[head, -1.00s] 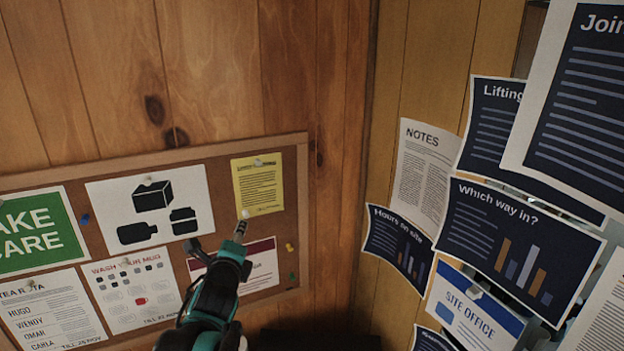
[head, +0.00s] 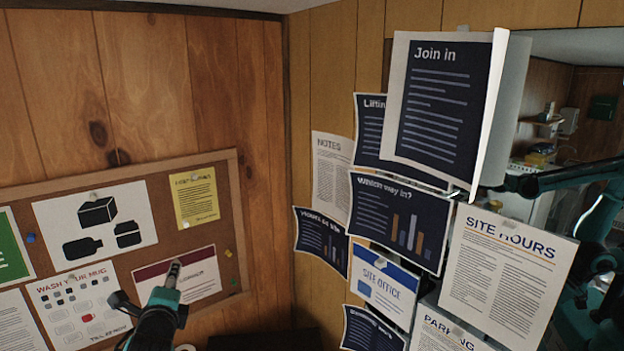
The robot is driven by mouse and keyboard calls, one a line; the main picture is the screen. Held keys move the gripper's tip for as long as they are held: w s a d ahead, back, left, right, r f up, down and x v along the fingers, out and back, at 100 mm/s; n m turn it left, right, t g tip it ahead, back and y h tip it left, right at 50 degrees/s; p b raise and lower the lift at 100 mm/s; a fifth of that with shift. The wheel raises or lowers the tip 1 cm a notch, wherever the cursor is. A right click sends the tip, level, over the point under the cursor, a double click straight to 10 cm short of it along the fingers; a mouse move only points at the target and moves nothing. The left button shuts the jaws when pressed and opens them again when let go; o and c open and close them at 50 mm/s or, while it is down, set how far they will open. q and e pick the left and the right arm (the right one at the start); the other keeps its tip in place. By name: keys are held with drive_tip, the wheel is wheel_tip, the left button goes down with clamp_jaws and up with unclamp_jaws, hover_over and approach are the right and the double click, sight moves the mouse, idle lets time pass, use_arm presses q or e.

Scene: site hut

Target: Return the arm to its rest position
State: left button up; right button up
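My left gripper (head: 172,270) comes up from the bottom of the head view. Its narrow grey fingertips look closed together, with nothing seen between them. It overlaps the lower-left part of a white sheet with a maroon header (head: 195,278) on the cork noticeboard (head: 226,222); I cannot tell the exact gap to the board. The wrist is teal and black. My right gripper is not directly seen.
A yellow notice (head: 194,192) and a pictogram sheet (head: 92,215) hang on the board. Around the corner, several sheets, including "Join in" (head: 436,105) and "Site hours" (head: 503,275), cover a seemingly mirrored panel (head: 545,85). Teal and black arm parts show there, apparently reflected.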

use_arm(q)
drive_tip(key=s+d+f+n+g+h+b, duration=0.1)
drive_tip(key=s+d+f+n+b, duration=0.3)
drive_tip(key=f+b, duration=0.5)
drive_tip(key=s+d+f+n+g+h+b, duration=0.2)
drive_tip(key=s+f+n+b, duration=0.6)
drive_tip(key=f, duration=1.5)
drive_tip(key=s+d+f+n+g+h+b, duration=0.1)
drive_tip(key=s+d+f+n+g+b, duration=0.4)
drive_tip(key=s+f+b, duration=0.4)
wheel_tip(320, 180, down, 7)
drive_tip(key=shift+d+f+n+h+b, duration=0.1)
drive_tip(key=shift+d+n+h+b, duration=0.2)
drive_tip(key=shift+d+n+b, duration=0.75)
use_arm(e)
wheel_tip(320, 180, down, 29)
drive_tip(key=w, duration=0.1)
drive_tip(key=shift+a+r, duration=0.15)
use_arm(q)
drive_tip(key=shift+a, duration=0.2)
